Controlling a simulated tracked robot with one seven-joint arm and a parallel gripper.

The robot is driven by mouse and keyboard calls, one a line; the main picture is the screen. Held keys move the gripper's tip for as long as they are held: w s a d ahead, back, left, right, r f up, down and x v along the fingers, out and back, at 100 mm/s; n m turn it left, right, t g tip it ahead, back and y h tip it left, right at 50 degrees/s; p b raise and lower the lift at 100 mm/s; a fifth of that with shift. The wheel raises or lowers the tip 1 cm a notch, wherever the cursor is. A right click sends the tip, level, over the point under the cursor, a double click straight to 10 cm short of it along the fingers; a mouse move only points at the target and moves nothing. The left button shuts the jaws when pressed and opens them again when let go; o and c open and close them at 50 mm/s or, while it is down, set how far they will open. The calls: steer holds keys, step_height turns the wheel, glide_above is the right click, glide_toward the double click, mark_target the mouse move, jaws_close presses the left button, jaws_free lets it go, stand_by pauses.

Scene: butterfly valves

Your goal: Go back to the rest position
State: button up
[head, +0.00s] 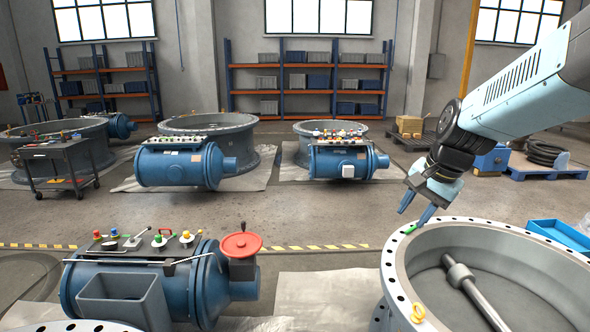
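My arm reaches in from the upper right of the head view. My gripper (413,216) points down above the left rear rim of the near grey flanged valve body (395,262). Its two blue fingers are apart, and nothing shows between them. A small green piece (410,230) lies on the rim just below the fingertips. A yellow eyelet-like piece (418,312) sits on the front left of the rim. The valve's shaft (472,287) crosses the inside of the ring. The ring's right side is cut off by the frame.
A blue actuator (205,285) with a red handwheel (241,244), levers and a grey bin (125,300) stands at front left. A blue tray (560,235) is at right. More valves (210,125), a black cart (55,165) and shelves (308,78) stand behind. The middle floor is clear.

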steer(key=s+a+r+n+t+h, duration=0.2)
steer(key=s+r+n, duration=0.2)
steer(key=s+n, duration=0.4)
steer(key=shift+s+r+n, duration=0.15)
steer(key=shift+s+n, duration=0.15)
steer(key=shift+s, duration=2.55)
